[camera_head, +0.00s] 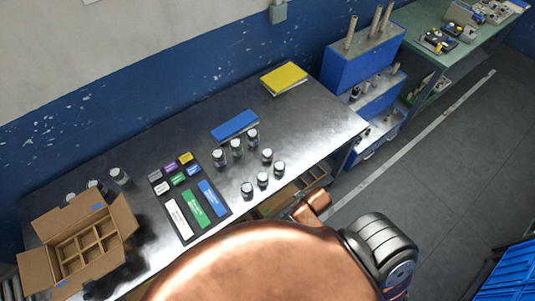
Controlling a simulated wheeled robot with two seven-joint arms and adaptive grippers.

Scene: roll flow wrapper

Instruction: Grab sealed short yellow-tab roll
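Three taller ones form a slanting row: a left one (219,157), a middle one (236,149) and a right one (252,137). Shorter ones stand nearer: one at the back (267,156), one at the right (279,168), one in the middle (262,180) and one at the left (247,190). More cylinders (120,177) stand behind the box at the left. Tab colours are too small to tell, so I cannot pick out the yellow-tab roll. Neither gripper is in view.
An open cardboard box with dividers (72,228) is at the table's left. A dark board with coloured labels (161,186) lies in the middle. A blue block (234,126) and a yellow-topped block (284,78) lie behind. A blue stepped rack (350,72) stands beyond the right end.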

